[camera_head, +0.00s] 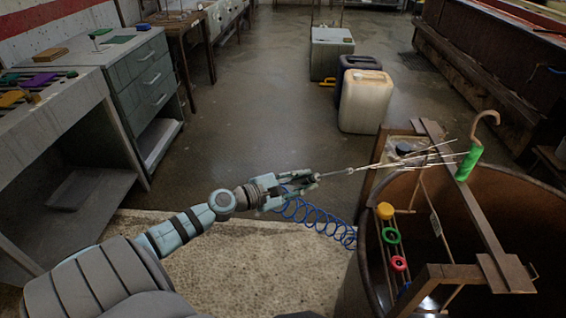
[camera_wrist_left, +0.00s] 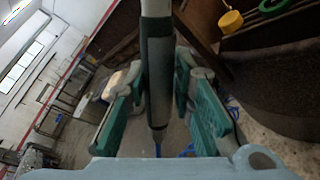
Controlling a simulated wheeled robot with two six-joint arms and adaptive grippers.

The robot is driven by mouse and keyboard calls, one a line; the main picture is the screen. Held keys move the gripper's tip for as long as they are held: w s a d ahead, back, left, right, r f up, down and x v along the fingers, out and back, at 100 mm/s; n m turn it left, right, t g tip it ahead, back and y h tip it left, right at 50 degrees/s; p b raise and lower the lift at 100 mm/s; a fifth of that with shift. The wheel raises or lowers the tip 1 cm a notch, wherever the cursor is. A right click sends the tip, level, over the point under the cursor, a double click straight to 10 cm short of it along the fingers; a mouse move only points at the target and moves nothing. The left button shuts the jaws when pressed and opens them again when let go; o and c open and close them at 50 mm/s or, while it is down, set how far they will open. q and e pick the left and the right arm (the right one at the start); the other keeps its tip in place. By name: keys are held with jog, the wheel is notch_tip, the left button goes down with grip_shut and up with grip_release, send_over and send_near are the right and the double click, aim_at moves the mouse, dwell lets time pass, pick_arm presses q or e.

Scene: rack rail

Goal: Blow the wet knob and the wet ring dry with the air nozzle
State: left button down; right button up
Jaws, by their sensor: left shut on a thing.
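My left gripper (camera_head: 308,180) is shut on the air nozzle (camera_head: 335,173), a slim grey tool pointing right. The nozzle also fills the middle of the wrist view (camera_wrist_left: 158,75), between the green finger pads. Thin pale streaks fan out from its tip toward a green-sleeved hook, passing above the hanging pieces. A yellow knob (camera_head: 385,210), a green ring (camera_head: 391,236) and a red ring (camera_head: 399,263) sit in a row inside the barrel rim, apart from the nozzle. I cannot tell which are wet. The knob (camera_wrist_left: 230,21) also shows in the wrist view. My right gripper is out of view.
A large brown barrel (camera_head: 368,262) stands at the right with a wooden rail (camera_head: 470,205) across it, carrying the green-sleeved hook (camera_head: 468,163). A blue coiled hose (camera_head: 318,218) trails below the gripper. Jerrycans (camera_head: 366,103) stand behind. Floor at centre is clear.

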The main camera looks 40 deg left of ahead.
pick_arm(q)
jog(key=w+a+f+m+y+b, duration=0.45)
jog(key=a+f+y, duration=0.25)
jog(key=a+f, duration=0.55)
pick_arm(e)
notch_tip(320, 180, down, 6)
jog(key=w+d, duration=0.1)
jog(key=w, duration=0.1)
pick_arm(q)
jog(key=w+d+f+p, duration=0.1)
jog(key=d+p, duration=0.2)
jog(key=d, duration=0.4)
jog(key=shift+w+d+f+n, duration=0.2)
jog(key=shift+f+n, duration=0.2)
jog(key=shift+n, duration=0.05)
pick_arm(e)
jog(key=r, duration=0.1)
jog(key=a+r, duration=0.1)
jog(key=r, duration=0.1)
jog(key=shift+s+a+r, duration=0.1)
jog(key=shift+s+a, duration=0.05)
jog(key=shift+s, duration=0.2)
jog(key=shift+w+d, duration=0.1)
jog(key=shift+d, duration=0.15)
